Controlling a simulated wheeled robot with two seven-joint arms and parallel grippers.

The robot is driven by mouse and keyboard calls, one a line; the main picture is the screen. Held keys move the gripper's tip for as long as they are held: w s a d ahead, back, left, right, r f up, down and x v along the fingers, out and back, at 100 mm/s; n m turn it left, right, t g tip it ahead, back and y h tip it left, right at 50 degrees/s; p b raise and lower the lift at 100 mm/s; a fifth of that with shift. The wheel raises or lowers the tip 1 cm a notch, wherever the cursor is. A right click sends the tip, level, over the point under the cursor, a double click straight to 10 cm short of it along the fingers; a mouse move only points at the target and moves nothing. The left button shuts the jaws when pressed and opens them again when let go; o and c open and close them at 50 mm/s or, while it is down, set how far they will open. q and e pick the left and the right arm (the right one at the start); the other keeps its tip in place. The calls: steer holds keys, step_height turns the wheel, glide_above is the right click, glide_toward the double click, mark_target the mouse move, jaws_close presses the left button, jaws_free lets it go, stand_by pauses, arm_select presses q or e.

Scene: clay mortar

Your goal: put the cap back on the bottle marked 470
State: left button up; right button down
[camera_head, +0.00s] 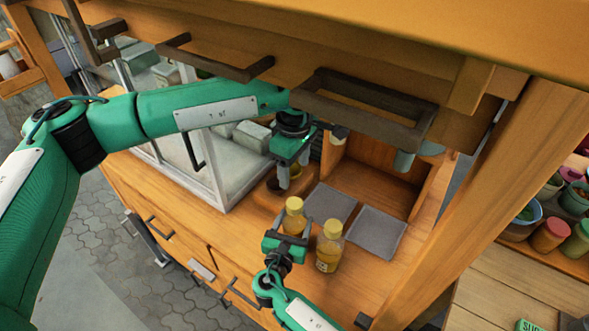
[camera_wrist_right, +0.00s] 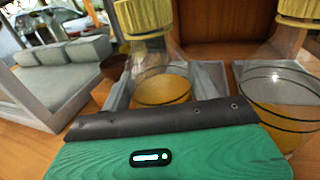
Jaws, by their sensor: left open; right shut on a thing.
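My right gripper (camera_head: 289,240) is shut on the left bottle (camera_head: 293,222), a clear bottle with amber liquid, standing upright on the counter. A yellow cap (camera_head: 294,204) sits on its top; it also shows in the right wrist view (camera_wrist_right: 142,18). A second similar bottle (camera_head: 328,252) stands to the right, also with a yellow cap (camera_head: 332,229). In the right wrist view, the second bottle (camera_wrist_right: 283,95) is at the right edge. I cannot read the number 470 on either bottle. My left gripper (camera_head: 292,173) is open, pointing down, behind and above the held bottle.
Two grey mats (camera_head: 376,232) lie behind the bottles. A small brown bowl (camera_wrist_right: 114,66) stands behind the held bottle, near the glass case (camera_head: 215,185). A dark metal bracket (camera_head: 365,105) hangs overhead. A wooden post (camera_head: 490,190) is at right, with jars beyond it.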

steer(key=shift+c, duration=1.4)
jaws_free()
arm_select(q)
step_height(320, 180, down, 4)
steer(key=b, duration=0.3)
steer(key=shift+r+b, duration=0.15)
steer(key=shift+b, duration=0.15)
arm_select(e)
steer(key=v, duration=1.4)
